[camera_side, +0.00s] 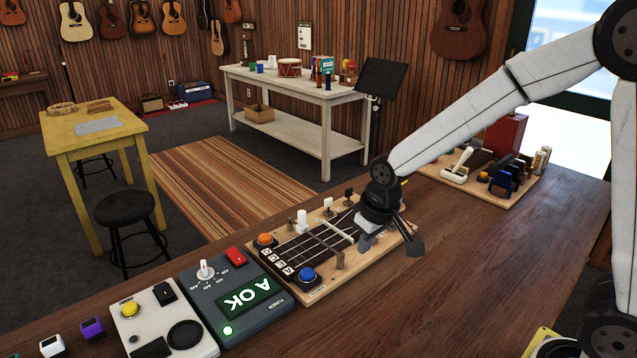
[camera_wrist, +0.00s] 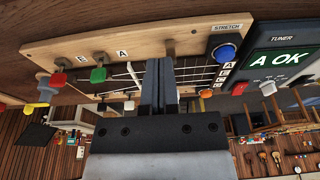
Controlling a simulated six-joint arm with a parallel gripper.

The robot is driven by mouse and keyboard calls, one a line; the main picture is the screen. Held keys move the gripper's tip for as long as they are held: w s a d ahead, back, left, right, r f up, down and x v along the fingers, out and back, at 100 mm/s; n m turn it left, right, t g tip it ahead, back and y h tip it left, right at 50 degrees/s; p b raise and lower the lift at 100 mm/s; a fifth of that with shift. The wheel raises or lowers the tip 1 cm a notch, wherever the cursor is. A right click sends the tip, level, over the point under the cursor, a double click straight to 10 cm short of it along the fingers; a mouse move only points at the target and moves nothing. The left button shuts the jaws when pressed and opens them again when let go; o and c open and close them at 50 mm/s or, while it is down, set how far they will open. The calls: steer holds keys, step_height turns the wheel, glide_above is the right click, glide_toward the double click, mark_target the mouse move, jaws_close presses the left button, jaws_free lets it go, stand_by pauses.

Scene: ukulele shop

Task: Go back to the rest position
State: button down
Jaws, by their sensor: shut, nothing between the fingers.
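My gripper (camera_side: 365,243) is shut and empty, fingers pointing down over the right part of the wooden string board (camera_side: 318,292). In the wrist view my gripper (camera_wrist: 159,84) has its two dark fingers together in front of the strings. I cannot tell whether the fingertips touch the board. The board carries a dark fretboard with strings, a blue button (camera_side: 307,275) marked STRETCH in the wrist view, and an orange button (camera_side: 265,239). The wrist view shows a green peg (camera_wrist: 98,75) and a red peg (camera_wrist: 57,79) near the letters A and E.
The tuner box (camera_side: 208,281) left of the board reads A OK, with a lit green spot. A pale box (camera_side: 130,318) with a yellow button stands further left. A tool board (camera_side: 465,187) lies behind my arm. The bench front (camera_side: 450,290) is clear.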

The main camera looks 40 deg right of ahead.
glide_toward(264, 236)
steer(key=d+r, duration=0.1)
steer(key=shift+w+a+r, duration=0.1)
steer(key=shift+w+a, duration=0.15)
steer(key=shift+w, duration=0.25)
steer(key=shift+w+a+r, duration=0.15)
steer(key=shift+w+a, duration=0.05)
steer(key=shift+w, duration=0.25)
steer(key=shift+f, duration=0.2)
steer(key=shift+s+x, duration=0.25)
steer(key=shift+x, duration=0.75)
steer(key=shift+s+x, duration=0.2)
steer(key=shift+x, duration=0.85)
steer(key=shift+s+x, duration=0.25)
steer(key=shift+x, duration=0.75)
steer(key=shift+s+x, duration=0.15)
steer(key=shift+x, duration=0.6)
steer(key=shift+s+x, duration=0.2)
steer(key=shift+x, duration=0.55)
steer(key=shift+w+v, duration=0.25)
steer(key=shift+v, duration=0.95)
steer(key=shift+w+v, duration=0.3)
steer(key=shift+v, duration=0.9)
steer(key=shift+w+v, duration=0.25)
steer(key=shift+v, duration=0.95)
